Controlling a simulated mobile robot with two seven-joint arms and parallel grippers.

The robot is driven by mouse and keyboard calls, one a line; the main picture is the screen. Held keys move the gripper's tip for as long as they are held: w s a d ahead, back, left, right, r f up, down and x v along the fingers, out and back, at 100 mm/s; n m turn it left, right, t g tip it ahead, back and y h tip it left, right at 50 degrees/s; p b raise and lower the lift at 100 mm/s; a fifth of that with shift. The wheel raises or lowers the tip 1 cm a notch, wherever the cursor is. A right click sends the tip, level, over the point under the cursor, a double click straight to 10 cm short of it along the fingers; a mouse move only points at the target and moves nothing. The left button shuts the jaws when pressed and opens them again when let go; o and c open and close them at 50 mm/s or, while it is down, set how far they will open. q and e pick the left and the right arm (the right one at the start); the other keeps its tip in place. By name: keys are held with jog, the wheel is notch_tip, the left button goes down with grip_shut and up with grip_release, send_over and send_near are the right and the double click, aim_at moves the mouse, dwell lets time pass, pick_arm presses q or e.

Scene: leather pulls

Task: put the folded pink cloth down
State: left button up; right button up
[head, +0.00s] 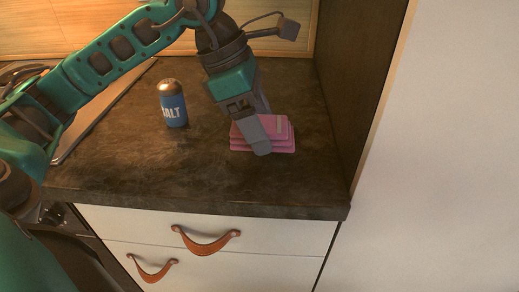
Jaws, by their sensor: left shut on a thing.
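The folded pink cloth (280,139) is at the right part of the dark countertop (200,172), a flat stack of pink layers with a small pale label. My left gripper (260,144) comes down on it from above and is shut on the cloth. My right gripper is not in view.
A blue salt shaker (173,105) stands upright left of the cloth. A dark side panel (352,85) and a white tall front (445,150) bound the counter at right. White drawers with leather pulls (207,241) are below. The counter's front area is clear.

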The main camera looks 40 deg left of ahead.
aim_at(260, 161)
pick_arm(q)
notch_tip(260, 161, down, 5)
jog(key=shift+r+b, duration=0.15)
jog(key=shift+b, duration=0.45)
jog(key=shift+r, duration=0.1)
jog(key=shift+f, duration=0.2)
jog(key=o, duration=1)
jog(key=shift+r, duration=0.1)
